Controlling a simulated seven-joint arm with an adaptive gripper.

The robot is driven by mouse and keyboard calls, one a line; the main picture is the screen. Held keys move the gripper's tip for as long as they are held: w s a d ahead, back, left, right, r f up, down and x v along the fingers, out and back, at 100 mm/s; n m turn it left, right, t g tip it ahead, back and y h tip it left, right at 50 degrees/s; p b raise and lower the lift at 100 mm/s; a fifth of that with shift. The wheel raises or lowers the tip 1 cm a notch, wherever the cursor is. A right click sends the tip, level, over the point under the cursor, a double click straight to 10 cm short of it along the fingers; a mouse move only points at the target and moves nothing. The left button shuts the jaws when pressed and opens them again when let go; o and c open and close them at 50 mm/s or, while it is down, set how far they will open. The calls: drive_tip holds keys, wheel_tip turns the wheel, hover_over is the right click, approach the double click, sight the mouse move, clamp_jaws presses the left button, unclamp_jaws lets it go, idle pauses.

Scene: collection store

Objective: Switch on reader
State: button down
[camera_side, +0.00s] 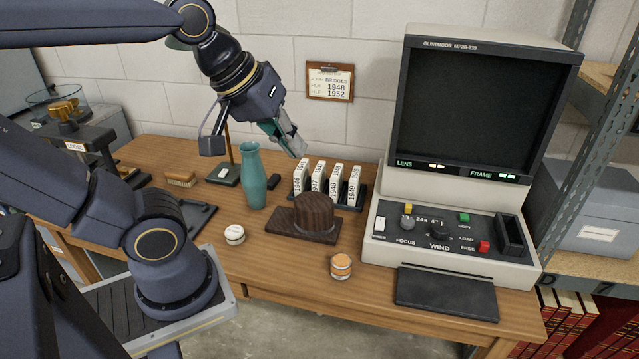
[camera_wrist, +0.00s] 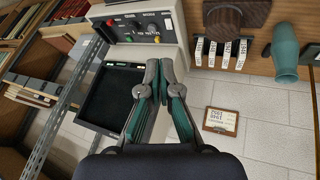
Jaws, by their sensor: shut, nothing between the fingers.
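The reader (camera_side: 490,110) stands at the right of the desk; its large screen (camera_side: 478,112) is dark. I cannot tell the switch's position. In the wrist view the picture is turned, with the panel (camera_wrist: 113,25) at the top and the white switch (camera_wrist: 168,24) at its right end. My gripper (camera_side: 297,149) is shut and empty, in the air above the boxes, left of the reader. Its fingertips also show in the wrist view (camera_wrist: 160,66).
A row of white labelled boxes (camera_side: 331,183) stands in front of the wall. A teal vase (camera_side: 252,180), a dark wooden block with a round top (camera_side: 314,213), a white-lidded tin (camera_side: 234,233) and an orange-topped jar (camera_side: 341,266) stand left of the reader. A metal shelf (camera_side: 575,265) borders its right.

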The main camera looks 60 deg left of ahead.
drive_tip(key=w+a+r+n, duration=0.1)
drive_tip(key=w+r+n, duration=0.2)
drive_tip(key=w+n, duration=0.55)
drive_tip(key=n+g+y, duration=0.1)
drive_tip(key=n+g, duration=0.4)
drive_tip(key=n, duration=0.7)
hover_over(381, 219)
drive_tip(key=s+d, duration=0.2)
wheel_tip(381, 219, down, 20)
drive_tip(key=shift+w+a+f, duration=0.1)
drive_tip(key=shift+f, duration=0.05)
drive_tip(key=f, duration=0.4)
drive_tip(key=w+a+f, duration=0.1)
drive_tip(key=f, duration=0.9)
drive_tip(key=shift+w+a, duration=0.15)
drive_tip(key=shift+a, duration=0.05)
